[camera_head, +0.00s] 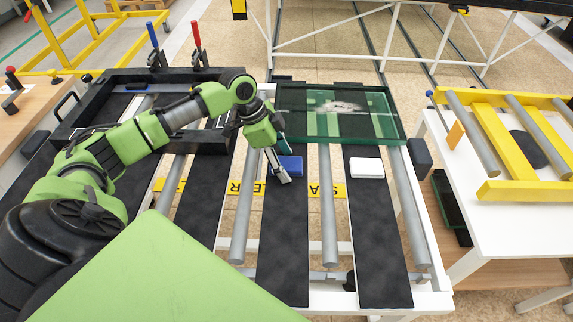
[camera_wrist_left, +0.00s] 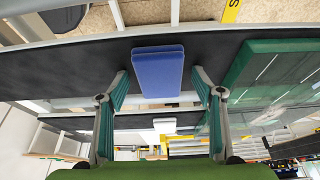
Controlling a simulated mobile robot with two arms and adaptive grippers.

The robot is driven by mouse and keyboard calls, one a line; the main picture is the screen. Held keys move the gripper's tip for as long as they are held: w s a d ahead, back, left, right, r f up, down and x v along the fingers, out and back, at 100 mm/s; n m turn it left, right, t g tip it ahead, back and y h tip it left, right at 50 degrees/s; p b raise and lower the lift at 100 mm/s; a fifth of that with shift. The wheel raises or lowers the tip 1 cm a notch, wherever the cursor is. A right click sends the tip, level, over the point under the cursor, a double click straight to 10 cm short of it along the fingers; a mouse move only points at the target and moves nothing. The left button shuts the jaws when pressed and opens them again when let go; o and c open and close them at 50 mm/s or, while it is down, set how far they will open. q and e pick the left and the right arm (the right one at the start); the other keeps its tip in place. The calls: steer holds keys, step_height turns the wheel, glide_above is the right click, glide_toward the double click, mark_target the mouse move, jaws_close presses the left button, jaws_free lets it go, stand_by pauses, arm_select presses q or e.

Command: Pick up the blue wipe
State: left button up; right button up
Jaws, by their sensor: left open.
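The blue wipe (camera_head: 291,166) lies on a black strip of the roller table, in front of the glass pane. In the left wrist view the blue wipe (camera_wrist_left: 158,73) shows between and just beyond the fingertips. My left gripper (camera_head: 281,176) is right at the wipe, partly in front of it in the head view. In the left wrist view my left gripper (camera_wrist_left: 160,84) is open, with a finger on either side of the wipe and nothing held. I cannot tell whether the fingers touch it. My right gripper is not in view.
A white wipe (camera_head: 367,168) lies on the black strip to the right. A glass pane (camera_head: 385,122) with a smudge lies on the table just behind both wipes. A black frame (camera_head: 62,133) with clamps stands at left. A yellow frame (camera_head: 505,190) rests on the white table at right.

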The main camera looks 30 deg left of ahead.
arm_select(q)
steer(key=c, duration=1)
steer(key=shift+s, duration=0.1)
